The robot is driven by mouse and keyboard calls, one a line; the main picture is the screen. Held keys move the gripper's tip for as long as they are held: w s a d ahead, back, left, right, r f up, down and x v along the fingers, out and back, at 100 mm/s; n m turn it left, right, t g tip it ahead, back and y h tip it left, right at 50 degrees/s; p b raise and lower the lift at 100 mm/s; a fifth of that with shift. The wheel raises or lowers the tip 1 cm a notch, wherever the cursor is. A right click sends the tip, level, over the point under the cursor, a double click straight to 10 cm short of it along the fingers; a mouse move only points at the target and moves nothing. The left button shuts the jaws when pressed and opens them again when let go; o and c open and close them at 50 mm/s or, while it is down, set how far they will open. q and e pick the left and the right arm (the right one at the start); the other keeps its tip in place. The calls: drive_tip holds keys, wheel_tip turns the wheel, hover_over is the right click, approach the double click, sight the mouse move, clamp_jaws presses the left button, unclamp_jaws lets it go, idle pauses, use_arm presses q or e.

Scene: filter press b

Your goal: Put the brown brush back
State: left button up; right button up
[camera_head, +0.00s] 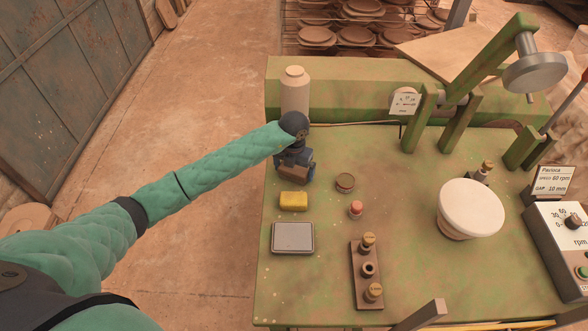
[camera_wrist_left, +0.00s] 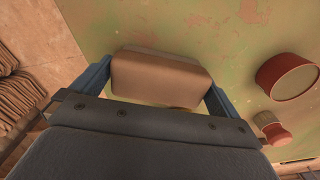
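The brown brush, a plain brown block, shows between my left fingers in the left wrist view (camera_wrist_left: 160,78). Its two ends meet the blue fingers. My left gripper (camera_head: 294,168) is at the far left of the green table (camera_head: 410,190), just in front of the pale bottle. In the head view the brush (camera_head: 291,173) is partly covered by the gripper. I cannot tell whether the brush touches the tabletop. My right gripper is not in view.
A pale bottle (camera_head: 295,92) stands behind my left gripper. A yellow sponge (camera_head: 293,201) and grey square pad (camera_head: 292,238) lie nearer.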

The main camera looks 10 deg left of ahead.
use_arm(q)
drive_tip(key=shift+r, duration=0.1)
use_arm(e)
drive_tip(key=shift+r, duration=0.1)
use_arm(q)
drive_tip(key=shift+r, duration=0.25)
wheel_tip(320, 180, up, 12)
drive_tip(key=p, duration=0.4)
drive_tip(key=shift+f, duration=0.25)
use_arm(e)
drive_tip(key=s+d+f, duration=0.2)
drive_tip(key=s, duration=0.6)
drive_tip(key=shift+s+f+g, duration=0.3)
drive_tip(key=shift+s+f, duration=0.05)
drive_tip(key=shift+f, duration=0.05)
